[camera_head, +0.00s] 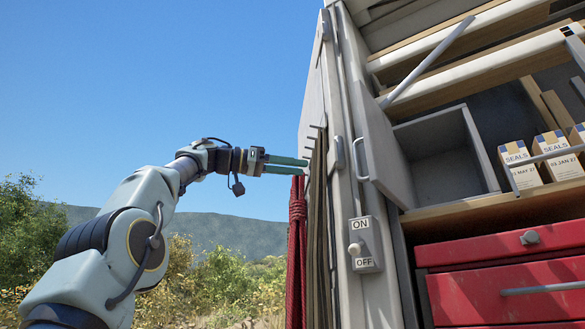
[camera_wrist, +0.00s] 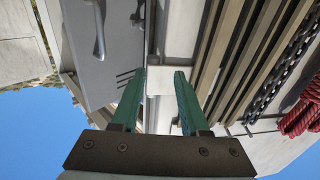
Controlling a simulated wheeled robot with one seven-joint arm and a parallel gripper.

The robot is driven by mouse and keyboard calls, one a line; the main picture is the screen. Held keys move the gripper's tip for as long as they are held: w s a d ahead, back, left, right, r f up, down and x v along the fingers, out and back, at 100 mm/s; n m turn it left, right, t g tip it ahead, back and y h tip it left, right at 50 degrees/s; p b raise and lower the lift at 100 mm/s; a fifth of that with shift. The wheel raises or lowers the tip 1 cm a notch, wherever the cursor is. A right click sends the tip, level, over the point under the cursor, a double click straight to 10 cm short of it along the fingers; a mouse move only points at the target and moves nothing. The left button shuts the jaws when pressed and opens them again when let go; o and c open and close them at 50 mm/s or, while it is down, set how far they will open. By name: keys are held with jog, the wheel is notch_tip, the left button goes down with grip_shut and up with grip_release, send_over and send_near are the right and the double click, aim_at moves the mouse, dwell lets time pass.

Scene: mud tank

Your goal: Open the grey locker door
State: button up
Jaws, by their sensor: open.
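The grey locker door (camera_head: 383,130) stands swung open at the left of its compartment in the head view. The inside of the grey locker (camera_head: 440,150) shows and looks empty. The door's handle (camera_head: 357,158) is at the door's left edge. In the wrist view the grey door (camera_wrist: 118,45) fills the upper left, with its handle (camera_wrist: 98,30). My gripper (camera_head: 304,163) is left of the handle and apart from it, by the cabinet's outer side. Its green fingers (camera_wrist: 163,72) are parted with nothing clearly held between them; a pale surface lies behind the gap.
An ON/OFF switch box (camera_head: 361,245) is below the handle. Red rope (camera_head: 297,240) hangs just below my fingertips, beside long slats (camera_head: 318,220). Seals boxes (camera_head: 520,163) stand on the shelf at right, above red drawers (camera_head: 505,290). Open air lies left of the cabinet.

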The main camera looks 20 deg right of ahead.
dwell(0.4)
jog(key=w+a, duration=0.1)
jog(key=a, duration=0.9)
jog(key=shift+w+a+b, duration=0.3)
jog(key=shift+w+a, duration=0.05)
jog(key=shift+w, duration=0.05)
